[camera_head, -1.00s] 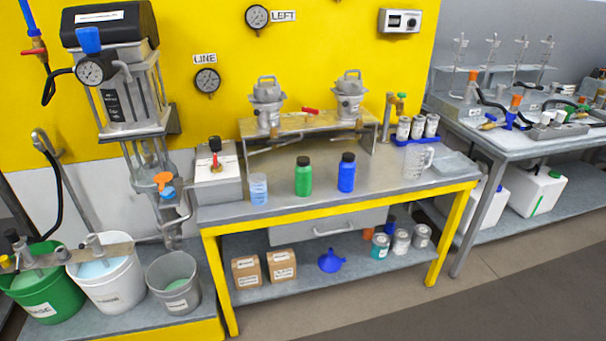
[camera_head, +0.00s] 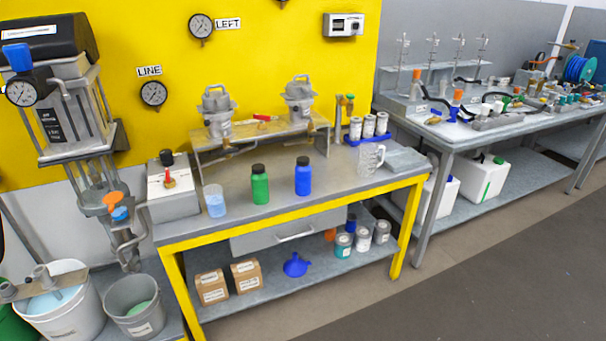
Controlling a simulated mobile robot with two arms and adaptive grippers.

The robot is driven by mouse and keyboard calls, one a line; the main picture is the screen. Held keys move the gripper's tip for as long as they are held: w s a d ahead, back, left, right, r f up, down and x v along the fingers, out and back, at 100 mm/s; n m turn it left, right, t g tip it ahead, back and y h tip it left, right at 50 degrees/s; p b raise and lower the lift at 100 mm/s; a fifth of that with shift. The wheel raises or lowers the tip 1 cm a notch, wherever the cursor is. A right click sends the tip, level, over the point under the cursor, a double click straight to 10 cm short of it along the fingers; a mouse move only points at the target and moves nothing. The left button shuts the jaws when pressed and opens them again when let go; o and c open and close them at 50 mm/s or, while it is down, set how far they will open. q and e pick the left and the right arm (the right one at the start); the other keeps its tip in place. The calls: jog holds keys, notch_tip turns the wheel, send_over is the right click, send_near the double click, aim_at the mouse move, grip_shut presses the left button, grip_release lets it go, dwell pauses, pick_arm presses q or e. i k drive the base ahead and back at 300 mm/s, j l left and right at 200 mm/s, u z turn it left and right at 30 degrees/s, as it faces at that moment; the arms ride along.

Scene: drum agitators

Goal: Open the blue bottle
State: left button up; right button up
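The blue bottle (camera_head: 303,179) stands upright on the grey top of the yellow-framed workbench (camera_head: 330,203), near its front middle. Its black cap (camera_head: 303,161) is on. A green bottle (camera_head: 260,188) with a black cap stands just left of it, apart from it. Neither of my grippers shows in the head view.
A clear beaker (camera_head: 214,201) with bluish liquid stands left of the green bottle. A glass jug (camera_head: 369,160) stands to the right. A metal stand (camera_head: 257,130) with two grey agitators is behind the bottles. The floor (camera_head: 480,250) in front at right is clear.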

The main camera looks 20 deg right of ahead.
aim_at(302, 174)
jog(key=i+l, duration=0.25)
jog(key=l, duration=0.2)
jog(key=i+l, duration=0.25)
jog(key=l, duration=0.15)
jog(key=i+l, duration=0.25)
jog(key=l, duration=0.2)
